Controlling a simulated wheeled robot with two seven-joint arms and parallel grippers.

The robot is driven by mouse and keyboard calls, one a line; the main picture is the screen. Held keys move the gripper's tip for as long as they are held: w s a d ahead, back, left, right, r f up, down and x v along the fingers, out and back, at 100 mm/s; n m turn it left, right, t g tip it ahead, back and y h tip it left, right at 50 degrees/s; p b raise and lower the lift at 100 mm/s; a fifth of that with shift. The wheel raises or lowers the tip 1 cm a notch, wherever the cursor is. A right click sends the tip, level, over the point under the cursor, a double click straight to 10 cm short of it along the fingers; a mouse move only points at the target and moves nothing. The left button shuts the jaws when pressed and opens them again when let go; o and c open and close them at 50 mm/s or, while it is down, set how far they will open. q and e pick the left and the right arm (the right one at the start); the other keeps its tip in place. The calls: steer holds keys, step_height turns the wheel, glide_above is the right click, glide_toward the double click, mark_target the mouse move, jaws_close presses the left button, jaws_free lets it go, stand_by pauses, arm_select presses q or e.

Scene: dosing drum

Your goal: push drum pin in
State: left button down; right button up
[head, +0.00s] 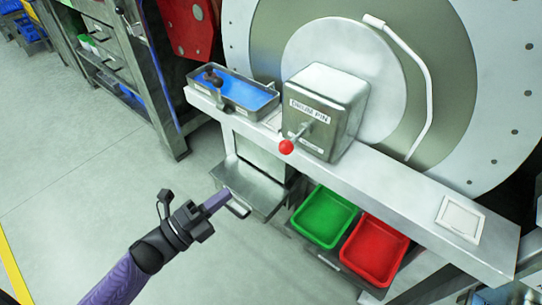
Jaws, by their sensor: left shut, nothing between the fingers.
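The drum pin (304,132) is a thin metal rod with a red ball knob (286,147) at its outer end. It sticks out of the front of a grey metal housing (335,90) labelled "DRUM PIN", in front of the big round drum (380,60). My left gripper (222,203) is shut and empty, low and to the left of the red knob, clearly apart from it. My right gripper is not in view.
A white beam (400,180) runs below the housing. On it are a blue-lined tray (245,92) at left and a white plate (460,218) at right. Green (325,218) and red (374,250) bins stand below. Floor at left is clear.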

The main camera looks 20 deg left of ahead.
arm_select(q)
steer(key=b, duration=0.3)
glide_toward(288, 145)
steer(key=w+a+f+x, duration=0.1)
steer(key=x, duration=0.5)
steer(key=shift+s+d+f, duration=0.2)
steer(key=shift+s, duration=0.05)
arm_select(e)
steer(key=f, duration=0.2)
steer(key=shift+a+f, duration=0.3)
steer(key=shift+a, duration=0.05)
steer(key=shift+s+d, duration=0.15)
